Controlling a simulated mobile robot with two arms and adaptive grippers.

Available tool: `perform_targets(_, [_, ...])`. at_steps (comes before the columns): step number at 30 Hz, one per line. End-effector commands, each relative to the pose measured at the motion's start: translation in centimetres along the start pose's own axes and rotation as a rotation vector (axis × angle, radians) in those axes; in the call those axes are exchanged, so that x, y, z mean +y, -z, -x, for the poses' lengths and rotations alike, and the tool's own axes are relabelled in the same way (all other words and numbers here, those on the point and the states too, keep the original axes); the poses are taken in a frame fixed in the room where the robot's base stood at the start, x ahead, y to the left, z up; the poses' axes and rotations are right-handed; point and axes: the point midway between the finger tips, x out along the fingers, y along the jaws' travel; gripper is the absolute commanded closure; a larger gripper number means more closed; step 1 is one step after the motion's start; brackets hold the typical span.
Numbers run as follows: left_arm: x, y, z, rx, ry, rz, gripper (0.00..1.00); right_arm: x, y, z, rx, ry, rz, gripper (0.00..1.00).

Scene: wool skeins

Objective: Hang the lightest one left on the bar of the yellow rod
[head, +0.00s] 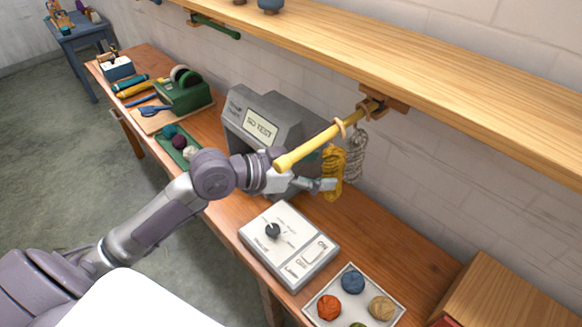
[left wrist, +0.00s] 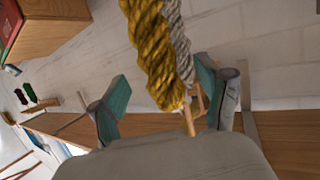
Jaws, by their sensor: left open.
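The yellow rod (head: 308,147) sticks out from a bracket under the wall shelf. A mustard-yellow skein (head: 333,168) and a pale grey skein (head: 356,150) hang from it, the grey one nearer the wall. The yellow skein also shows large in the left wrist view (left wrist: 158,55), with the grey skein (left wrist: 180,40) partly behind it. My left gripper (head: 326,185) is open beside the lower part of the yellow skein. In the left wrist view the skein's lower end shows between the two spread fingers (left wrist: 163,100). I cannot tell whether they touch it. My right gripper is not in view.
A green rod (head: 215,27) is under the shelf (head: 430,75), farther left. On the bench stand a grey tester box (head: 262,125), a white switch panel (head: 288,245) and a white tray (head: 395,292) of wool balls. A wooden box (head: 495,300) stands at the right.

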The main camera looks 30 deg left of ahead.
Motion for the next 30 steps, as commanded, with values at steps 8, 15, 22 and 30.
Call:
perform_targets(8, [0.0,-0.3,5.7,-0.008,0.000,-0.001,0.24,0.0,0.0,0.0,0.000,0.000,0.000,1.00])
perform_targets(15, [0.0,-0.1,8.1,-0.001,0.001,0.002,0.24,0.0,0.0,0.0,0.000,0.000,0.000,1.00])
perform_targets(22, [0.0,0.0,8.9,0.000,0.000,0.000,0.24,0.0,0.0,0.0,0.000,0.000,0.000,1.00])
perform_targets(30, [0.9,-2.8,8.5,-0.064,0.008,0.017,0.24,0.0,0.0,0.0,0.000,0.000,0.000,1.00])
